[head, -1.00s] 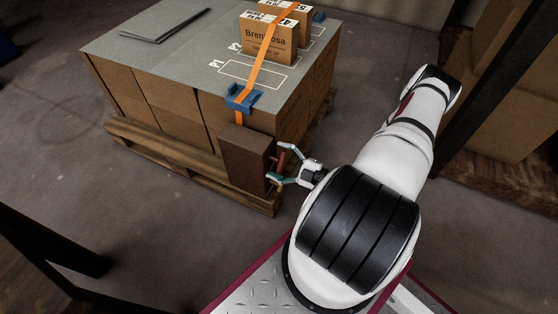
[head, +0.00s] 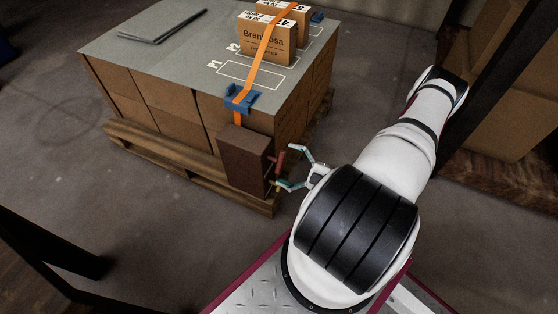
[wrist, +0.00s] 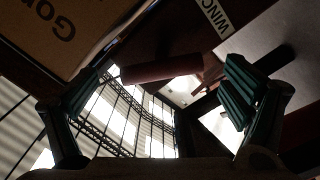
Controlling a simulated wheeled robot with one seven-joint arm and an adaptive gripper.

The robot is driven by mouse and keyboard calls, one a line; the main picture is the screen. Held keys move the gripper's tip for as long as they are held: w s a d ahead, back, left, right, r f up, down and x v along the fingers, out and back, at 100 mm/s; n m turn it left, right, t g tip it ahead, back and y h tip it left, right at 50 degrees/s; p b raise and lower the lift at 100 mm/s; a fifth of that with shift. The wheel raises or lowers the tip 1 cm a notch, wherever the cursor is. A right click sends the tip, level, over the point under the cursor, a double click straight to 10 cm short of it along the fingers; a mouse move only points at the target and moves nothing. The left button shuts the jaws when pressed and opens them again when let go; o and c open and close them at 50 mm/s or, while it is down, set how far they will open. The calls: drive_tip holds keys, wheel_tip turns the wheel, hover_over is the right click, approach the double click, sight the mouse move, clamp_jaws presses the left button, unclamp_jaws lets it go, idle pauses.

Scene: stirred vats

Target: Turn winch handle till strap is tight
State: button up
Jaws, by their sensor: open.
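The winch (head: 245,160) is a dark brown box on the near corner side of the pallet load; its label shows partly in the wrist view (wrist: 213,14). The red handle grip (head: 280,160) sticks out at its right side. My gripper (head: 293,167) is open beside the handle, with its fingers spread. In the wrist view the handle grip (wrist: 162,70) lies ahead of and between my open fingers (wrist: 160,95), and I see no finger closed on it. The orange strap (head: 265,62) runs from the winch up through a blue corner piece (head: 240,97) and over the cartons.
Cartons (head: 267,40) stand on the grey top sheet (head: 150,62) of the loaded wooden pallet (head: 150,143). A dark post (head: 490,75) and stacked boxes (head: 515,115) stand at the right. A dark rail (head: 50,245) is at the lower left.

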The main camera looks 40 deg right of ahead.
drive_tip(key=v, duration=0.8)
drive_tip(key=shift+s, duration=0.3)
drive_tip(key=shift+d, duration=0.15)
